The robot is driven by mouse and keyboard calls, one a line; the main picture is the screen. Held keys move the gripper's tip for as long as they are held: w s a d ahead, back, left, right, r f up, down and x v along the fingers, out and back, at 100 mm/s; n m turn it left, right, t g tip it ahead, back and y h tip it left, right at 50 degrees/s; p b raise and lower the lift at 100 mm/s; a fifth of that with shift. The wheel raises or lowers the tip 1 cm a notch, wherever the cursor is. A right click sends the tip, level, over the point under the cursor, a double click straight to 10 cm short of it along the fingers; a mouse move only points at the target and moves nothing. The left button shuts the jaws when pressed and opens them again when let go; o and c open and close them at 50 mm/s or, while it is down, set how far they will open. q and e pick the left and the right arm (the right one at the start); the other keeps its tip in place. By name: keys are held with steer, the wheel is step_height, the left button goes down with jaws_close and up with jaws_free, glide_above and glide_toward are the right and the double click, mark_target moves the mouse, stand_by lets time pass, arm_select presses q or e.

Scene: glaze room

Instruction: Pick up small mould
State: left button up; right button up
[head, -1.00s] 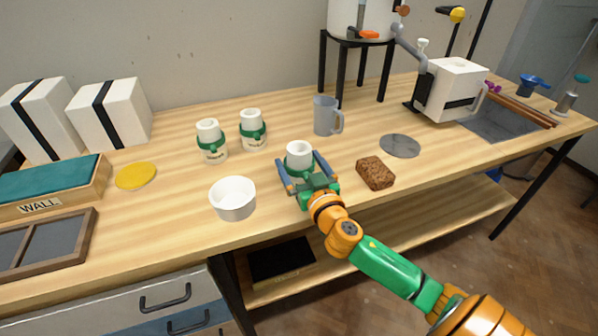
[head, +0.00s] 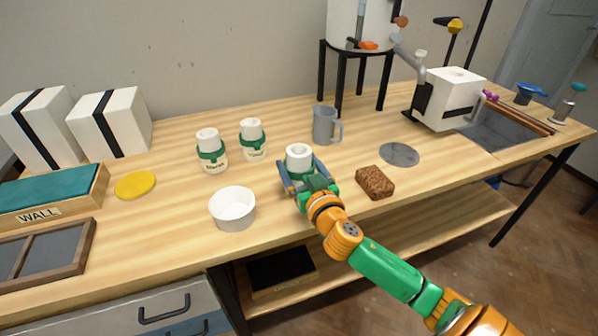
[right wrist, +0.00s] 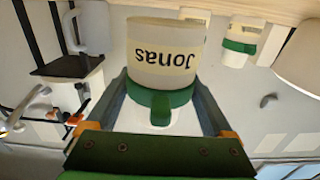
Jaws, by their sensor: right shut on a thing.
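A small white mould (head: 299,154) with a green band stands upright near the middle of the table. My right gripper (head: 302,176) is shut on it from the front, one finger on each side. In the right wrist view the held mould (right wrist: 163,52) appears upside down and its label reads "Jonas". The fingers (right wrist: 160,110) flank its green band. Two similar moulds with green bands stand behind and to the left, a left one (head: 211,150) and a right one (head: 253,140). Whether the held mould touches the table is hidden by the gripper. My left gripper is not in view.
A white bowl (head: 233,208) stands close left of my right gripper, and a brown sponge-like block (head: 375,182) lies close right. A grey mug (head: 326,125) is behind. A grey disc (head: 399,154) lies to the right. The table's front edge runs below the gripper.

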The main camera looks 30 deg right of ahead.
steer(key=s+r, duration=0.1)
steer(key=r, duration=0.1)
steer(key=s+r+p, duration=0.1)
steer(key=s+r, duration=0.1)
steer(key=r, duration=0.1)
steer(key=s+r+p, duration=0.1)
steer(key=r, duration=0.1)
steer(key=shift+s+a+r, duration=0.25)
steer(key=shift+s+a, duration=0.15)
steer(key=s+a+r+p, duration=0.1)
steer(key=s+r+p, duration=0.3)
steer(key=s+p, duration=0.55)
steer(key=a+r+n+g+y, duration=0.1)
steer(key=a+r+n+y, duration=0.4)
steer(key=a+n+y, duration=0.6)
steer(key=s+a+f+n+g+y, duration=0.1)
steer(key=s+f+g+y, duration=0.3)
steer(key=y, duration=0.4)
steer(key=shift+a+f+n+g, duration=0.2)
steer(key=shift+f+n+g, duration=0.25)
steer(key=shift+n+g, duration=0.5)
